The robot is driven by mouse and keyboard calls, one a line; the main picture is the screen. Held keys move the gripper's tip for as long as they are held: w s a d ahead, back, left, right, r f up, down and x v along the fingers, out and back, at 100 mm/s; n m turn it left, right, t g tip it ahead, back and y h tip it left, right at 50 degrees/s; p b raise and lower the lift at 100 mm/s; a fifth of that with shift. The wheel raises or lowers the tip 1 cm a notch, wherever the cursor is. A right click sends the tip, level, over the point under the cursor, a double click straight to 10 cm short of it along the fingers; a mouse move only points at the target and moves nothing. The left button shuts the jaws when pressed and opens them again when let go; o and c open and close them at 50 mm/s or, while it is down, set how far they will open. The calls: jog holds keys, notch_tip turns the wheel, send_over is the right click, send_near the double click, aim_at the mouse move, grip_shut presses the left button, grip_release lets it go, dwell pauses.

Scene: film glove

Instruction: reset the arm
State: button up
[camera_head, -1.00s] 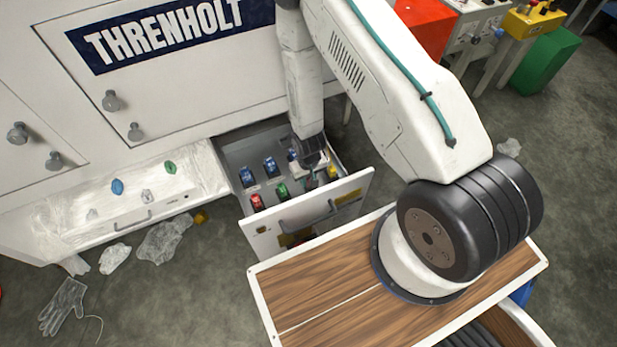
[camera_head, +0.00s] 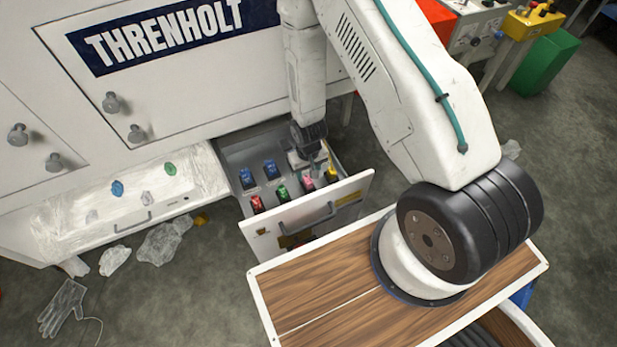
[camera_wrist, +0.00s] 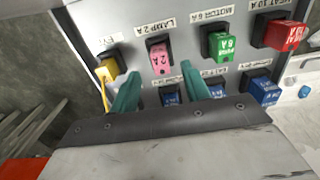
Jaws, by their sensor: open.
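My arm reaches over the open drawer (camera_head: 232,155) in the white cabinet. My gripper (camera_wrist: 160,78) is open and empty, its two teal fingers apart in the wrist view. It hangs above the drawer's panel of coloured plug-in pieces. Ahead of the fingertips is a pink piece (camera_wrist: 160,58) marked 2 A, seated in its black socket under a LAMP label. It also shows in the head view (camera_head: 307,184). A yellow piece (camera_wrist: 107,69) lies by the left finger. A green piece (camera_wrist: 222,47) and a red piece (camera_wrist: 280,36) are to the right. The fingers partly cover blue pieces.
The drawer front (camera_head: 340,200) stands up in front of my gripper. My wooden deck (camera_head: 320,275) is nearby. Plastic scraps (camera_head: 160,245) and a glove (camera_head: 62,305) lie on the floor. A green bin (camera_head: 545,60) and yellow box (camera_head: 530,22) stand at the upper right.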

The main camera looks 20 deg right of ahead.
jog(key=shift+r, duration=0.85)
jog(key=s+d+r, duration=0.1)
jog(key=s+r, duration=0.6)
jog(key=r, duration=1)
jog(key=s+d+r+t, duration=0.1)
jog(key=s+r, duration=0.6)
jog(key=r, duration=1)
jog(key=s+d+r, duration=0.1)
jog(key=s+r, duration=0.6)
jog(key=r, duration=1)
jog(key=shift+s, duration=0.3)
jog(key=shift+d, duration=0.1)
